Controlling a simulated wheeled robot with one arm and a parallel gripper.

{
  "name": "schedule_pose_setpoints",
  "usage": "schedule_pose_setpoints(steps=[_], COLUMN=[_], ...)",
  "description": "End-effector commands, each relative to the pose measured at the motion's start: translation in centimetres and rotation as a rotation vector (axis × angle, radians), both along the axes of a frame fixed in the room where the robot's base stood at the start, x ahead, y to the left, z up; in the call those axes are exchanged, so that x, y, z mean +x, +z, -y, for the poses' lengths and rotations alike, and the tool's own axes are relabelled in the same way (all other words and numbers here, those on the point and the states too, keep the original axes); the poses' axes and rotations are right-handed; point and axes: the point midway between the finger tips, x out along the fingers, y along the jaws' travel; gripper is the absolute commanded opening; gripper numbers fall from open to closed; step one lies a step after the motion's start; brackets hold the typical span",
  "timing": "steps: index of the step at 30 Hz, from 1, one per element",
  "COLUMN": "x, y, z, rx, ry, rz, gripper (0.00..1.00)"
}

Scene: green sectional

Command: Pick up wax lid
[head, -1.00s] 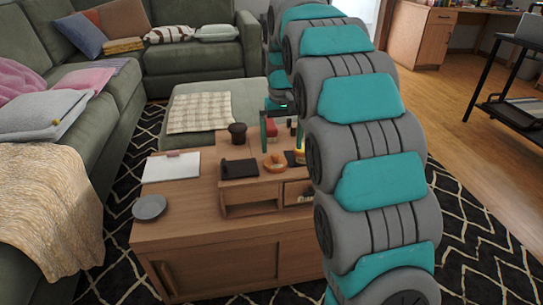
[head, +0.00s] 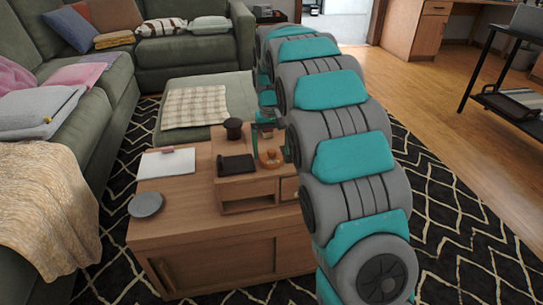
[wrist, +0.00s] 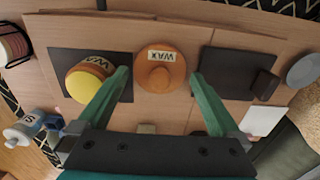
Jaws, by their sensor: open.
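The wax lid (wrist: 158,68) is a round orange disc with a central knob and a WAX label. It lies on the wooden table in the wrist view, and shows as a small orange round in the head view (head: 270,160). My gripper (wrist: 160,76) is open, with its green fingertips on either side of the lid in the picture. I see no grip on it; the height gap is hard to judge. In the head view my gripper (head: 266,142) appears over the lid, partly hidden by my arm.
An orange jar (wrist: 88,78) with a yellow top and WAX label stands left of the lid on a dark mat. A dark mat (wrist: 232,73) with a black block lies right. A white bottle (wrist: 30,130) is at far left. A dark cup (head: 233,128) stands behind.

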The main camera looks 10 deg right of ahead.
Motion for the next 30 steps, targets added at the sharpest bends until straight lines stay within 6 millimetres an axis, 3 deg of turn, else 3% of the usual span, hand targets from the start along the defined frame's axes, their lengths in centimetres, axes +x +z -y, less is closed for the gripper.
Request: schedule_pose_setpoints(steps=[8,26,30], x=[-0.07,-0.04,-0.04], y=[-0.80,-0.77,-0.77], z=[0.03,0.02,0.02], rx=[0.000,0.000,0.000], ry=[0.000,0.000,0.000], rz=[-0.001,-0.001,-0.001], gripper=[1.00,0.34,0.34])
